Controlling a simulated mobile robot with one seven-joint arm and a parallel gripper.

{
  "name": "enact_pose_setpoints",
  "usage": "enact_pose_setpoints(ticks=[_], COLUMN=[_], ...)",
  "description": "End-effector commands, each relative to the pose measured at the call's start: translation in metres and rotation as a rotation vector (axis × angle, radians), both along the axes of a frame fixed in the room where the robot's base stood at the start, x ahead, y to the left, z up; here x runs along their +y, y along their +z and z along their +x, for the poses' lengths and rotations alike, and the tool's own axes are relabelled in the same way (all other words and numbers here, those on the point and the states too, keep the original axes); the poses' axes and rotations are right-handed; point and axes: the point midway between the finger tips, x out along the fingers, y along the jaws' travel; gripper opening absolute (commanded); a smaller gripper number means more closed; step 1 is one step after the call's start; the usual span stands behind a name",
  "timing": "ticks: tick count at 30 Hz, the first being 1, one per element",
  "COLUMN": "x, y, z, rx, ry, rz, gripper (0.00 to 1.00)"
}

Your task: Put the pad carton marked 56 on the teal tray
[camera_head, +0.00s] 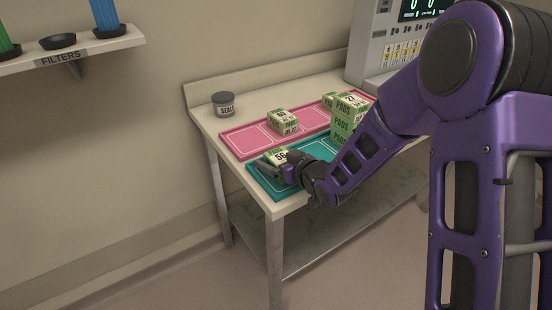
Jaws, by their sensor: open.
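A green and cream pad carton marked 56 (276,156) is at the left part of the teal tray (324,149). My gripper (281,170) is open right at this carton and hides its lower near side. I cannot tell whether the carton rests on the tray or whether the fingers touch it. The teal tray lies along the table's front edge, and my arm covers part of it.
Stacked pad cartons (343,119) stand to the right. A grey-lidded jar (223,104) sits at the table's back left. A grey machine (366,52) stands at the back right.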

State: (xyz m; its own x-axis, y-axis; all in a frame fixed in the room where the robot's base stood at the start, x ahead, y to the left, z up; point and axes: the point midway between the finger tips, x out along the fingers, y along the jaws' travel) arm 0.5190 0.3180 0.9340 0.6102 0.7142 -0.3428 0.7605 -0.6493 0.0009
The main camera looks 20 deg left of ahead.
Motion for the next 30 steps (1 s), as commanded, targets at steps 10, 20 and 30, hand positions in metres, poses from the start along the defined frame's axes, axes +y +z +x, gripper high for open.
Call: enact_pose_setpoints(ticks=[10,20,30], x=[-0.032,-0.077,-0.086], y=[0.019,0.041,0.044], z=[-0.025,-0.064,-0.073], rx=[-0.001,-0.001,-0.001], ry=[-0.004,-0.003,0.000], rz=[-0.001,-0.001,0.001], gripper=[1.00,1.00,1.00])
